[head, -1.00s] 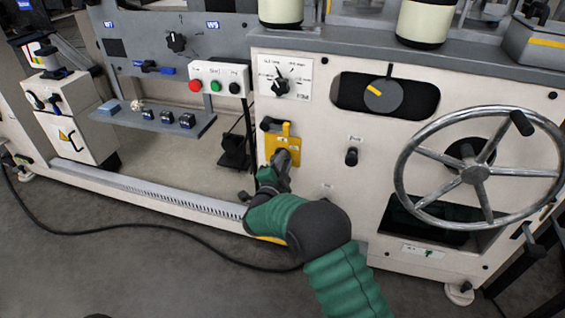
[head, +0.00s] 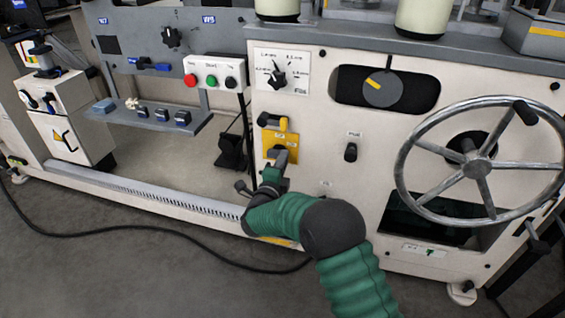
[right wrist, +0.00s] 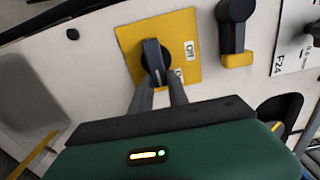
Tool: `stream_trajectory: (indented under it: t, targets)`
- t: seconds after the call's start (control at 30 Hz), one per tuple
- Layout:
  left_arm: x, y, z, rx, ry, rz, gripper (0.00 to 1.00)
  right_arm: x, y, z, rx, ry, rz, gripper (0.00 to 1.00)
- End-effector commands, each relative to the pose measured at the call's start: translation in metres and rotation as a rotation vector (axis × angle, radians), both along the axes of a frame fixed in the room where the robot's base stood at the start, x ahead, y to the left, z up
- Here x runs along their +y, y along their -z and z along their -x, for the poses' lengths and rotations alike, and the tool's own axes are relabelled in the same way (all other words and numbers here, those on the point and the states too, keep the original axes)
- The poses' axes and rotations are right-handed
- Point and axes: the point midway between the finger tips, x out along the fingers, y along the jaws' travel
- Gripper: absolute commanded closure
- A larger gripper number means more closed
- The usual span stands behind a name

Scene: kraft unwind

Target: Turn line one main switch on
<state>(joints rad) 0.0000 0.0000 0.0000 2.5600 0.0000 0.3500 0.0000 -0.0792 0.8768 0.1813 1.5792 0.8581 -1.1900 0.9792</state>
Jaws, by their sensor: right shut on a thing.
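The main switch is a dark knob (right wrist: 154,62) on a yellow plate (right wrist: 128,40) on the cream machine front. The plate also shows in the head view (head: 292,141), left of the large handwheel. My right gripper (right wrist: 161,88) is shut on the knob, with one finger on each side of it in the right wrist view. A white "Off" label (right wrist: 190,50) is on the plate beside the knob, and a second small label is partly hidden. In the head view my right gripper (head: 279,160) covers most of the knob. My left gripper is not in view.
A black handle with a yellow part (head: 271,121) sits just above the plate. A selector dial (head: 279,80) is higher up, and a small black knob (head: 351,152) is to the right. The spoked handwheel (head: 476,168) sticks out at the right. A cable (head: 170,232) lies on the floor.

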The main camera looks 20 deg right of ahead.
Motion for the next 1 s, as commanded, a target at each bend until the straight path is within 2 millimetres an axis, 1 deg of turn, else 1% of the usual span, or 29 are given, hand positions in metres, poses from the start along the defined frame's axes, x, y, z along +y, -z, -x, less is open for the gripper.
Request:
stream_trajectory:
  t: [0.03, 0.33, 0.37, 0.5, 0.83, 0.93, 1.0]
  targets:
    - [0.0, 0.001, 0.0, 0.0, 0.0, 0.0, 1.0, -0.001, 0.007, 0.002, 0.011, 0.004, -0.007, 1.0]
    - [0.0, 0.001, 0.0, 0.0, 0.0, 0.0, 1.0, -0.001, 0.008, 0.002, 0.013, 0.005, -0.008, 1.0]
    - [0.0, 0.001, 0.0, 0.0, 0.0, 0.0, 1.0, -0.001, 0.008, 0.002, 0.013, 0.005, -0.008, 0.76]
    - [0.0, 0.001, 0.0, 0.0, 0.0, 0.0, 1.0, -0.001, 0.006, 0.002, 0.011, 0.003, -0.006, 0.58]
    - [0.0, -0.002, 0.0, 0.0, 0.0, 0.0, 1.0, 0.001, 0.002, 0.003, 0.005, 0.001, -0.003, 0.58]
    - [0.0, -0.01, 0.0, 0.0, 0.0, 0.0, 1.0, 0.008, -0.001, 0.012, 0.006, 0.0, -0.003, 0.58]
    - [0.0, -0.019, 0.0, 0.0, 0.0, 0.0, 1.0, 0.017, -0.003, 0.025, 0.007, -0.002, -0.001, 0.58]
